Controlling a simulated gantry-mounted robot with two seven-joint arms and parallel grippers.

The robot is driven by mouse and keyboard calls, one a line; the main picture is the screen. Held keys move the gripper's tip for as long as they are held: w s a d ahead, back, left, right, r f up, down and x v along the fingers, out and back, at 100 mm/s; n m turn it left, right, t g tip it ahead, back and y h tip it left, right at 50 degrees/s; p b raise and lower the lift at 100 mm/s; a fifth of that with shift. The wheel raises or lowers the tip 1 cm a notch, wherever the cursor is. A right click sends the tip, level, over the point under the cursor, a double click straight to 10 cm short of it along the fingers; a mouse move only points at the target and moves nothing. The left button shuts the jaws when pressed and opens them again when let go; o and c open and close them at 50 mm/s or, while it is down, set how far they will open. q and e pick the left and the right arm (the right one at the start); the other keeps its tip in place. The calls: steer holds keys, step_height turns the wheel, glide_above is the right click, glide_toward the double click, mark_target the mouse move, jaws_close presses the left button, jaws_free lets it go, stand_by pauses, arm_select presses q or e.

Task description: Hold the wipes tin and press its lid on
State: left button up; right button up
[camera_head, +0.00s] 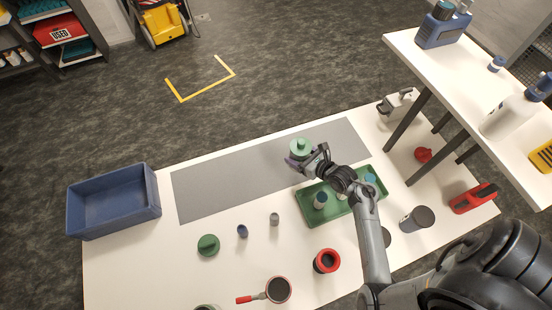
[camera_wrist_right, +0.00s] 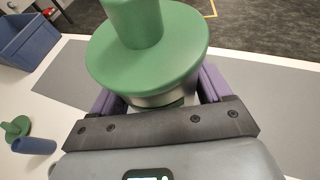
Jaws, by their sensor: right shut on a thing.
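The wipes tin (camera_wrist_right: 165,99) is pale, and only a strip of its body shows under a wide green lid (camera_wrist_right: 148,62) with a tall round knob. In the head view the green lid (camera_head: 300,147) is over the grey mat's right half. My right gripper (camera_head: 299,160) has purple fingers on both sides of the tin, just below the lid, and is shut on it. The lid covers most of the tin, and I cannot tell whether it is fully seated. My left gripper is not in view.
The grey mat (camera_head: 230,180) is clear to the left. A green tray (camera_head: 337,207) with small containers is beside my right arm. A second green lid-like piece (camera_head: 208,245), a blue cylinder (camera_head: 242,231) and a grey one (camera_head: 274,219) stand in front. A blue bin (camera_head: 115,205) is at left.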

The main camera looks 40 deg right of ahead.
steer(key=a+f+b+x, duration=0.1)
steer(key=b+x, duration=0.1)
steer(key=x, duration=0.9)
steer(key=shift+a+f, duration=0.35)
steer(key=shift+a, duration=0.05)
step_height(320, 180, down, 4)
steer(key=shift+s+r+b, duration=0.1)
steer(key=shift+r+b, duration=0.05)
steer(key=shift+b, duration=0.6)
steer(key=shift+f, duration=0.3)
steer(key=o, duration=1.4)
steer(key=shift+o, duration=0.2)
